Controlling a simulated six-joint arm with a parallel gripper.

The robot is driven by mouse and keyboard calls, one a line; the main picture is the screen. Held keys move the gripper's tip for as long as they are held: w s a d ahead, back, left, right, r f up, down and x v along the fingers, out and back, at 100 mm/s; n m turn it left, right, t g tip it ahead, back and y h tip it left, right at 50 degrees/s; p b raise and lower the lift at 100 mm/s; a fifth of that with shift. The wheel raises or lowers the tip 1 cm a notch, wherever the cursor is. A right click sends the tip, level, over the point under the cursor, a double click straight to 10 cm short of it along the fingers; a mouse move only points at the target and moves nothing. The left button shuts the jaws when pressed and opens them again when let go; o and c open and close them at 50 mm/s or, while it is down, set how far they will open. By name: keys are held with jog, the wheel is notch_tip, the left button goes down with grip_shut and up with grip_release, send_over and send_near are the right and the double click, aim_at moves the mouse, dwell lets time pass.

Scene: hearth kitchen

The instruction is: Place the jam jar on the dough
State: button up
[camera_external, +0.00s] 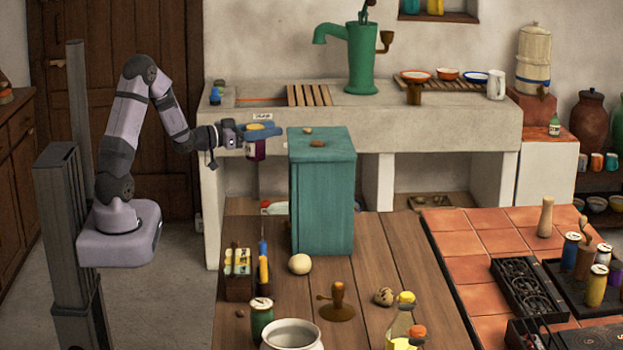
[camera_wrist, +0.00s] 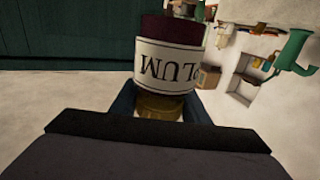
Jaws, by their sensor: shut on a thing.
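The jam jar (camera_external: 256,150) is dark purple with a white label and a yellow lid. My gripper (camera_external: 256,131) is shut on it near the lid and holds it in the air, left of the teal box's top. In the wrist view the jar (camera_wrist: 168,68) shows its "PLUM" label upside down, with the lid end between my gripper's fingers (camera_wrist: 163,106). A pale round ball (camera_external: 299,264), which looks like the dough, sits on the wooden table in front of the teal box, below and right of my gripper.
The tall teal box (camera_external: 322,195) stands on the wooden table (camera_external: 372,250), close to the jar's right. A small crate (camera_external: 238,275), a green jar (camera_external: 261,318), a white pot (camera_external: 291,335), a brown stamp-like tool (camera_external: 338,303) and a speckled egg (camera_external: 384,297) stand around the ball.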

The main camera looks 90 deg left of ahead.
notch_tip(320, 180, up, 8)
jog(key=w+n+y, duration=0.1)
jog(key=w, duration=0.1)
jog(key=w+d+r+n+g+y+b, duration=0.2)
jog(key=w+d+r, duration=0.5)
jog(key=w+r, duration=0.35)
jog(key=w+d+f+n+g+y+b, duration=0.1)
jog(key=w+d+n+g+y+b, duration=0.2)
jog(key=d, duration=0.7)
jog(key=s+d+f+n+g+y+b, duration=0.2)
jog(key=s+d+f+n+g+y, duration=0.3)
jog(key=d+f, duration=0.75)
jog(key=s+d+f+g+b, duration=0.25)
jog(key=s+d+f, duration=0.5)
jog(key=d, duration=0.75)
jog(key=shift+g, duration=0.25)
jog(key=p+x, duration=0.1)
jog(key=x, duration=0.5)
jog(key=w+p+x, duration=0.1)
jog(key=x, duration=0.5)
jog(key=p+x, duration=0.2)
jog(key=x, duration=0.4)
jog(key=shift+w+a+f, duration=0.15)
jog(key=shift+w, duration=0.1)
jog(key=f, duration=0.3)
jog(key=f+p, duration=0.1)
jog(key=f, duration=0.3)
jog(key=shift+d+f, duration=0.2)
jog(key=shift+f, duration=2.45)
